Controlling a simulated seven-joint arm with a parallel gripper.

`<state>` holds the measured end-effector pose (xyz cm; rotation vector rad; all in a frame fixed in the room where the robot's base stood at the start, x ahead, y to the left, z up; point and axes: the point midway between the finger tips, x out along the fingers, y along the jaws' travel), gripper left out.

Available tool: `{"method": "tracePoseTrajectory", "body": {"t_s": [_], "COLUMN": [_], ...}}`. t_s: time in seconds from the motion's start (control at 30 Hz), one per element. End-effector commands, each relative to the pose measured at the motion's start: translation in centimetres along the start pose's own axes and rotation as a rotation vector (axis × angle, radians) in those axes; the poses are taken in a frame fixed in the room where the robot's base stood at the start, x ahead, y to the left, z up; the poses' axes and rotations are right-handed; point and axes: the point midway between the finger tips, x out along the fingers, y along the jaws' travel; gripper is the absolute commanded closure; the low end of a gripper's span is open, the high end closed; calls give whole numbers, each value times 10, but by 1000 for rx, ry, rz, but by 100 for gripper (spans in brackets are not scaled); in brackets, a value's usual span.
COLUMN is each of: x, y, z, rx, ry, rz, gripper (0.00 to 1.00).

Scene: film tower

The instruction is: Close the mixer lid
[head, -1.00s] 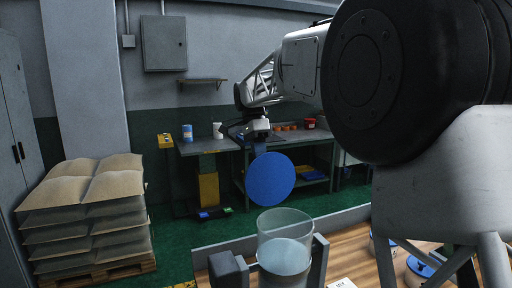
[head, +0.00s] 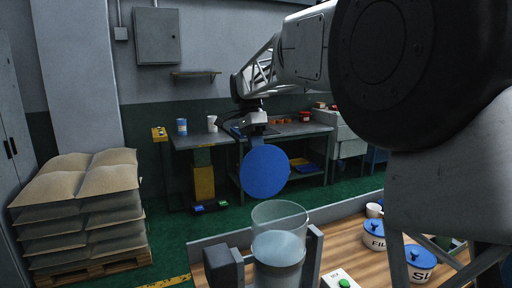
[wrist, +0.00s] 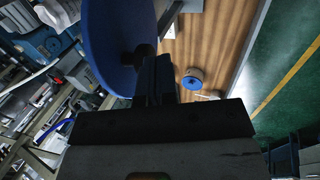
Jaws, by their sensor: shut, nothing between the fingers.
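The mixer is a clear round vessel (head: 280,236) with pale contents and dark grey brackets at its sides. Its top is uncovered in the head view. The blue round lid (head: 264,171) stands nearly upright above and behind the vessel's rim; whether it touches the rim cannot be told. My gripper (head: 258,138) is shut at the lid's upper edge, with its tips partly hidden by the lid. In the wrist view the lid (wrist: 118,40) lies left of my shut fingers (wrist: 160,62), beside a dark knob. Whether the fingers touch the lid or knob is unclear.
The mixer stands on a wooden worktop (head: 343,246) with blue-lidded pots (head: 374,236) and a green-button box (head: 341,279) to the right. A metal workbench (head: 215,139) stands behind. Stacked sacks (head: 78,200) are at left. Green floor lies open between.

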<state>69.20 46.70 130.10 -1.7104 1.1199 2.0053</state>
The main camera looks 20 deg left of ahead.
Motion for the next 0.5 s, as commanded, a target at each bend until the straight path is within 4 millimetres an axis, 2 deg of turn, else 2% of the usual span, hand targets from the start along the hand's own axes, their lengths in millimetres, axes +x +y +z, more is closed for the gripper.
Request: {"method": "tracePoseTrajectory", "body": {"t_s": [0.5], "x": [0], "y": [29], "z": [0], "rx": [1], "ry": [1], "rz": [-177], "gripper": [100]}}
